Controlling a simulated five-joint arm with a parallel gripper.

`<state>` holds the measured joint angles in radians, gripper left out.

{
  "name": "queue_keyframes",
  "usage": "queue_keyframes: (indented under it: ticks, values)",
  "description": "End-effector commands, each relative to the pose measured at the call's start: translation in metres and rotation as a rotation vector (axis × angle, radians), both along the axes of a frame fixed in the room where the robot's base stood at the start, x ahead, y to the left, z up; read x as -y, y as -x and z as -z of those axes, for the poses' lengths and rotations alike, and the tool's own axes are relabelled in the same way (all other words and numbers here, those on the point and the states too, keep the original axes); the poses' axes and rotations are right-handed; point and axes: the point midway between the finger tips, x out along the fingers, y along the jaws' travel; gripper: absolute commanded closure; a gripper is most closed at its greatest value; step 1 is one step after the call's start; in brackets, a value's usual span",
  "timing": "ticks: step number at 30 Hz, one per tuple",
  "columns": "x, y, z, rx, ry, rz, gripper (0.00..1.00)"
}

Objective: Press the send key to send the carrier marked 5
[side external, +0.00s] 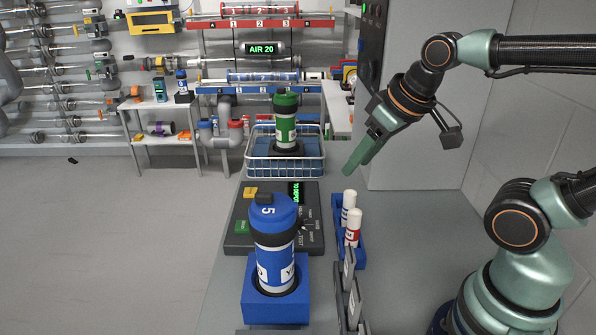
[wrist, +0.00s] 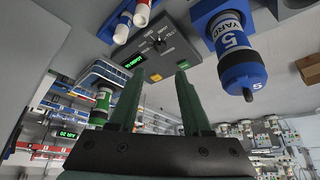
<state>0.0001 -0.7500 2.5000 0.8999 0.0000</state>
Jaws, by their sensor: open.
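The blue carrier marked 5 (side external: 272,215) stands upright in a blue holder (side external: 262,308); the wrist view shows it at upper right (wrist: 236,60), with a YARD label. Behind it lies a dark control panel (side external: 240,212) with a green key (side external: 242,227), an orange-yellow key (side external: 250,193), a knob and a lit green display (side external: 296,192). The key lettering is too small to read. My gripper (side external: 350,168) is open and empty, above and right of the panel, touching nothing. In the wrist view the panel (wrist: 170,42) shows beyond the fingertips (wrist: 158,68).
A green carrier (side external: 285,125) stands in a wire basket (side external: 257,167) behind the panel. A blue rack (side external: 362,258) with white, blue- and red-marked tubes stands right of the panel, with grey upright pieces (side external: 348,285) in front.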

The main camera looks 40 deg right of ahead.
Motion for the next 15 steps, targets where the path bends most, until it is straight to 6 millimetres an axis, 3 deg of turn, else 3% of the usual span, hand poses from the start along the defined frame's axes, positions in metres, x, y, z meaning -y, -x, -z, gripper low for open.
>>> queue_keyframes:
  ticks: [1, 3, 15]
  values:
    - [0.0000, 0.0000, 0.0000, 0.000, 0.000, 0.000, 0.75]
    - [0.0000, 0.0000, 0.0000, 0.000, 0.000, 0.000, 1.00]
    - [0.0000, 0.0000, 0.0000, 0.000, 0.000, 0.000, 1.00]
